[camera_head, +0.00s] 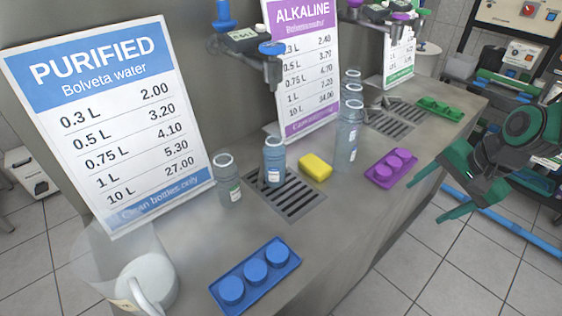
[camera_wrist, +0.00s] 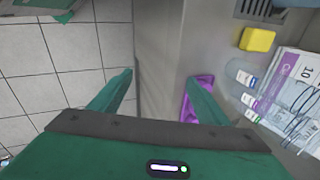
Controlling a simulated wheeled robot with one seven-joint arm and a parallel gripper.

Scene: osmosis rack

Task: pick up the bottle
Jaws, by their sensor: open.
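In the head view, one bottle (camera_head: 229,182) is beside the purified sign, and one bottle (camera_head: 273,163) is at the near drain grate. A row of bottles (camera_head: 345,142) stands behind the yellow sponge, partly overlapping. Which bottle the task means cannot be told. The wrist view shows clear bottles (camera_wrist: 241,74) at the right, beyond my right finger. My green gripper (camera_head: 427,199) is open and empty, off the counter's front edge to the right of the bottles. Its spread fingers also show in the wrist view (camera_wrist: 160,82).
A purple tray of caps (camera_head: 391,168) lies near the counter edge, closest to my gripper. A yellow sponge (camera_head: 316,167), blue cap tray (camera_head: 255,274), green cap tray (camera_head: 440,108) and white pitcher (camera_head: 148,283) occupy the counter. Signs and dispensers stand behind. Tiled floor is open in front.

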